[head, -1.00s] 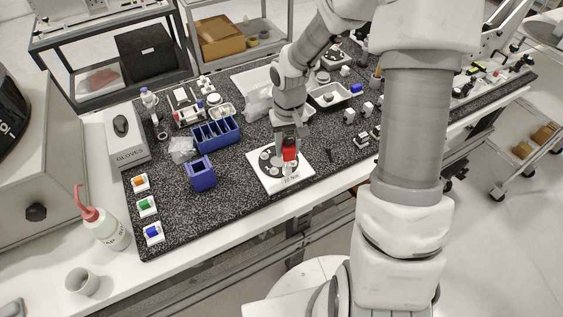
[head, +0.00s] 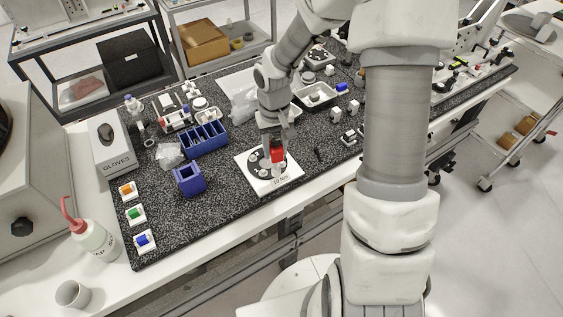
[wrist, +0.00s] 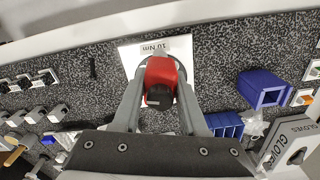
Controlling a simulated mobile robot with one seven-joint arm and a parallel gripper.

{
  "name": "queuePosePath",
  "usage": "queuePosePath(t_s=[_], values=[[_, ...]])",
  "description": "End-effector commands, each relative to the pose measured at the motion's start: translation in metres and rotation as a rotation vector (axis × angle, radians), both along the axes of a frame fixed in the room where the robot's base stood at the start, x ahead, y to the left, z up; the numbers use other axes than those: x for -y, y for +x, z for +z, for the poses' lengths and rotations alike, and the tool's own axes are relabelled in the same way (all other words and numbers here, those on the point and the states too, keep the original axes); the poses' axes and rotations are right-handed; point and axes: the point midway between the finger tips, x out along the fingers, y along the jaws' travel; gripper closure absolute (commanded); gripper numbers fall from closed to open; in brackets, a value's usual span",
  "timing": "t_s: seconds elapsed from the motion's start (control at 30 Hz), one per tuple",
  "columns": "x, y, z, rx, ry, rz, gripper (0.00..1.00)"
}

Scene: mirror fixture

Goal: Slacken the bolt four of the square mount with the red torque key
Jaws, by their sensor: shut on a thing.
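The square mount (head: 293,177) is a white plate with a dark round part and paler bolt heads, lying on the speckled bench mat. Its edge and "10 Nm" label also show in the wrist view (wrist: 130,55). My gripper (head: 274,142) is above the mount, shut on the red torque key (head: 279,153). In the wrist view the key (wrist: 160,72) sits between my two grey fingers, with its dark round end facing the camera. The key appears upright over the mount's front part. Its lower tip and the bolt under it are too small or hidden to tell; bolt four cannot be singled out.
A blue open box (head: 189,181) and a blue divided bin (head: 204,140) stand left of the mount. A gloves box (head: 112,150), a red-topped bottle (head: 95,240) and small coloured blocks are farther left. Mat between is clear.

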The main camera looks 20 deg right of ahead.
Motion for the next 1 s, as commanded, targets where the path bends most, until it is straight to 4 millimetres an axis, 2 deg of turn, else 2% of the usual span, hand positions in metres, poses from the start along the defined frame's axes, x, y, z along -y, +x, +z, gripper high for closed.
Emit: queuePosePath(t_s=[0.33, 0.6, 0.7, 1.0], values=[[0.002, 0.003, 0.003, 0.001, 0.000, 0.010, 1.00], [0.025, 0.040, 0.034, 0.002, 0.002, 0.191, 1.00], [0.030, 0.048, 0.040, 0.002, 0.001, 0.237, 1.00], [0.031, 0.049, 0.041, 0.000, 0.000, 0.251, 1.00]])
